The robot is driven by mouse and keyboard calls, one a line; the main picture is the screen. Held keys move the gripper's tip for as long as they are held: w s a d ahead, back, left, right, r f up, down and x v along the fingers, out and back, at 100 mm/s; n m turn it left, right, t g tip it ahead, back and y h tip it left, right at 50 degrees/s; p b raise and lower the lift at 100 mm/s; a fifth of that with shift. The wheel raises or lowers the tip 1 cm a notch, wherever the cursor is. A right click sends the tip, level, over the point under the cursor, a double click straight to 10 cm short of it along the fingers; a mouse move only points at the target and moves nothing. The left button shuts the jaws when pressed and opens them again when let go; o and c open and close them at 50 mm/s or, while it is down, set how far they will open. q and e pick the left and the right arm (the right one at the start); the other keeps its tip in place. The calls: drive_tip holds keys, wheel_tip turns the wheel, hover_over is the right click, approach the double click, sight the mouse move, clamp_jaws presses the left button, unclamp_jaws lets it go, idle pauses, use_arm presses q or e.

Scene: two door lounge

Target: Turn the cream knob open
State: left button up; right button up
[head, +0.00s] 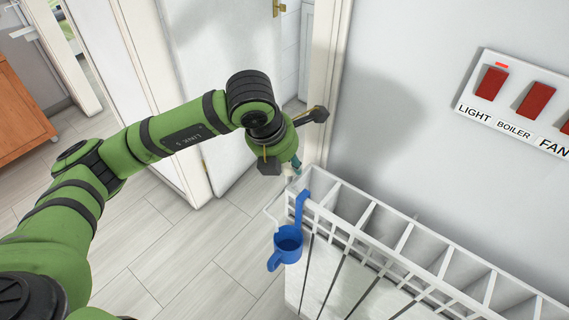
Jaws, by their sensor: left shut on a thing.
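The cream knob (288,171) is at the near left end of the white radiator (335,214), low by the door frame. Only a small pale part of it shows; my gripper and wrist hide the rest. My left gripper (295,165) reaches down from above and is shut on the knob. Its fingers are mostly hidden behind the green wrist. How far the knob is turned cannot be seen. My right gripper is not in view.
A blue cup-like holder (288,243) hangs on the radiator's left end, close below my gripper. A switch panel (515,101) with red switches is on the wall at right. A white door (225,80) stands behind my arm. Floor at lower left is clear.

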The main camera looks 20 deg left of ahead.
use_arm(q)
drive_tip(key=shift+w+d+r, duration=0.1)
drive_tip(key=shift+w+r, duration=0.1)
drive_tip(key=shift+r, duration=0.1)
drive_tip(key=o, duration=1.1)
drive_tip(key=shift+d+f, duration=0.15)
drive_tip(key=shift+d, duration=0.05)
drive_tip(key=shift+s+a+r, duration=0.15)
drive_tip(key=shift+a+r, duration=0.1)
drive_tip(key=shift+r, duration=0.15)
drive_tip(key=v, duration=1.1)
drive_tip(key=shift+d, duration=0.2)
drive_tip(key=shift+s, duration=0.1)
